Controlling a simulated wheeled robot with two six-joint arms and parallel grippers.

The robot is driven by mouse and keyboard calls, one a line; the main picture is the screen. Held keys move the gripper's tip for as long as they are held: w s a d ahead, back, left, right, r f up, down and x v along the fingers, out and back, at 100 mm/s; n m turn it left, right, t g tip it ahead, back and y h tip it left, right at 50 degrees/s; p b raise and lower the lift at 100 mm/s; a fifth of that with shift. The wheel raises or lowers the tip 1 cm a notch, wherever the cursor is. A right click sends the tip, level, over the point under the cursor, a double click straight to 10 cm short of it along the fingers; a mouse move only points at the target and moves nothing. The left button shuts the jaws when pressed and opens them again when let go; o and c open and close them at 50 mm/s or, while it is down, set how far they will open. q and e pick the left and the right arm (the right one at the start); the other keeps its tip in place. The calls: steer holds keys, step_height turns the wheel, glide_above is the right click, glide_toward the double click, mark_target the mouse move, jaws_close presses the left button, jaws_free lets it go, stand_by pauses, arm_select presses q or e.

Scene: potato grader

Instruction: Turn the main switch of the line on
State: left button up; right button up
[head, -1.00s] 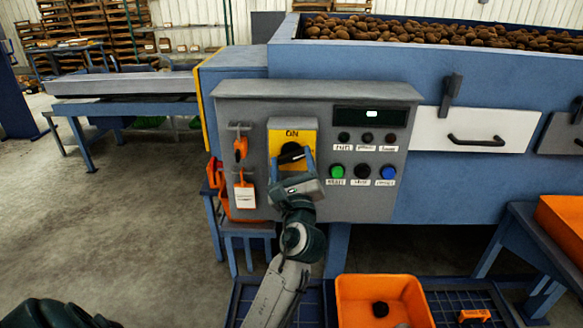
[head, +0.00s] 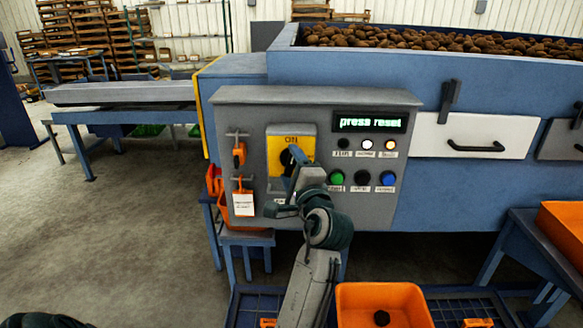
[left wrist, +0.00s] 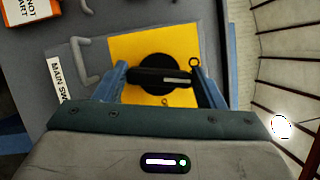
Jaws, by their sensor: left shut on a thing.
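The main switch is a round black knob (left wrist: 155,67) on a yellow plate (head: 276,158) marked ON, at the left of the grey control panel (head: 240,125). My left gripper (head: 295,160) is at the switch and hides part of the knob in the head view. In the left wrist view its blue fingers (left wrist: 160,76) stand at both ends of the knob's bar, shut on it. The bar lies across the picture there. A label beginning "MAIN SW" (left wrist: 58,80) sits beside the plate. The display (head: 370,122) reads "press reset". My right gripper is not in view.
A white lamp (head: 367,144) and an orange lamp (head: 390,145) are lit. Green (head: 337,177), black (head: 362,178) and blue (head: 388,178) buttons sit below, close to my gripper's right. An orange padlock (head: 239,155) and white tag (head: 243,204) hang left of the switch.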

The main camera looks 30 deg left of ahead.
arm_select(q)
steer(key=shift+n+g+h, duration=0.3)
steer(key=shift+n+g, duration=0.1)
steer(key=shift+n, duration=0.9)
steer(key=o, duration=1)
steer(key=shift+p, duration=0.3)
